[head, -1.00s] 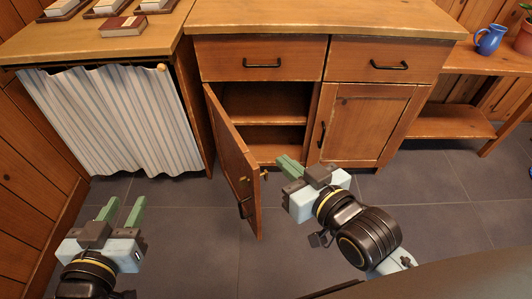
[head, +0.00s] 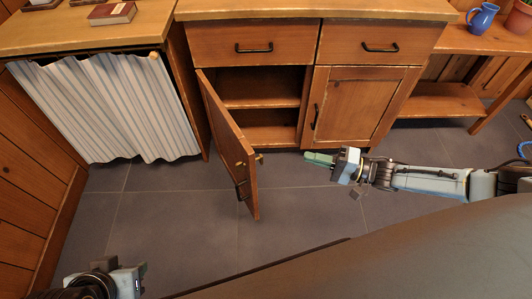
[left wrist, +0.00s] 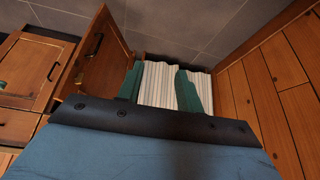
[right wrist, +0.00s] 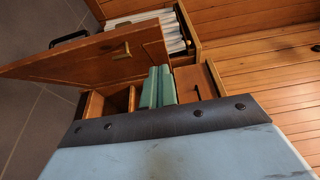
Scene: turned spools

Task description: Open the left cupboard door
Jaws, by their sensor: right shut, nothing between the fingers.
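The left cupboard door (head: 228,145) stands swung wide open, its free edge toward me, with shelves showing behind it. Its black handle (head: 241,188) is on the face turned left, and a small brass catch shows near the free edge. My right gripper (head: 318,158) is shut and empty, right of the door and clear of it, in front of the cupboard. The door also shows in the right wrist view (right wrist: 100,55). My left gripper (left wrist: 158,88) is open and empty; in the head view only part of it shows, at the bottom left. The door appears beside its fingers (left wrist: 107,58).
The right cupboard door (head: 360,105) and two drawers above are shut. A striped curtain (head: 105,105) hangs at left below a worktop with a red book (head: 112,13). A bench (head: 440,100) stands at right with a blue jug (head: 483,19). Floor before the cupboard is clear.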

